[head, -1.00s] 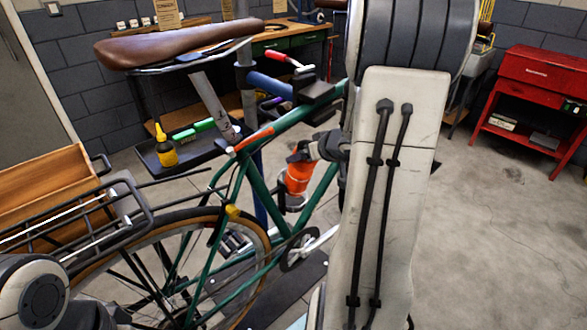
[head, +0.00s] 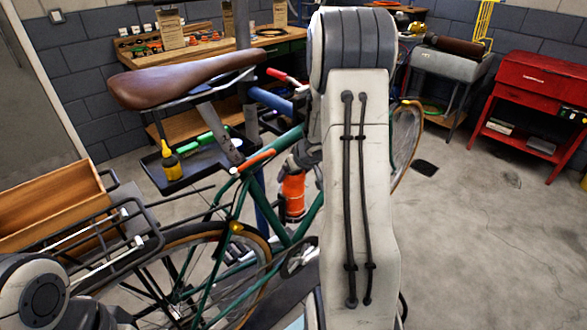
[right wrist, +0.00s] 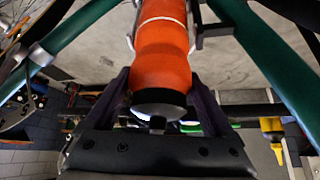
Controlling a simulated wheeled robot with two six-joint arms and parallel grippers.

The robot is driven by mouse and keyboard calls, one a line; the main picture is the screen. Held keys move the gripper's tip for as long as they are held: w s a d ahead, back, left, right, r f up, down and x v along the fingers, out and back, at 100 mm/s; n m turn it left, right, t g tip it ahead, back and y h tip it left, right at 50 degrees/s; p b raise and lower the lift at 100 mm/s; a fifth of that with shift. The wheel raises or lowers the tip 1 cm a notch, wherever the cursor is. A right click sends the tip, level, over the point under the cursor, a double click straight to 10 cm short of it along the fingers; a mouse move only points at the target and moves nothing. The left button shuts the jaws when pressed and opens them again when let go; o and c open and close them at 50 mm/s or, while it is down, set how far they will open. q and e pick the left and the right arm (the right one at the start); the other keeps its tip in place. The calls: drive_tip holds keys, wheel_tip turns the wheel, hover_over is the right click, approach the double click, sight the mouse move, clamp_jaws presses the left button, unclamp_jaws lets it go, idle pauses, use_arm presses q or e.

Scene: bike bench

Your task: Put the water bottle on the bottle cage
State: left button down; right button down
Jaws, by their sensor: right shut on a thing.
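The orange water bottle (head: 293,193) is inside the green bike frame, roughly upright, with its lower end at the dark cage. My right gripper (head: 301,160) is shut on its top end, partly hidden behind my right arm. In the right wrist view the bottle (right wrist: 163,62) sits between the two dark fingers (right wrist: 162,100), its black cap towards the palm. A thin pale wire of the bottle cage (right wrist: 160,19) crosses the bottle there. I cannot tell how deep the bottle sits in the cage. My left gripper is not in view.
The brown saddle (head: 185,80) and the green frame tubes (head: 273,224) are close around my right arm. A rear rack with a wooden crate (head: 50,205) is at left. A tool tray with a yellow bottle (head: 171,164) stands behind. The floor at right (head: 470,240) is clear.

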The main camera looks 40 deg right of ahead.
drive_tip(key=shift+f+b, duration=0.75)
drive_tip(key=shift+b, duration=0.35)
drive_tip(key=shift+f, duration=0.2)
unclamp_jaws()
drive_tip(key=shift+r, duration=0.1)
drive_tip(key=shift+r, duration=0.35)
drive_tip(key=p+v, duration=0.7)
drive_tip(key=v, duration=0.4)
drive_tip(key=shift+s+r, duration=0.15)
drive_tip(key=shift+s, duration=0.15)
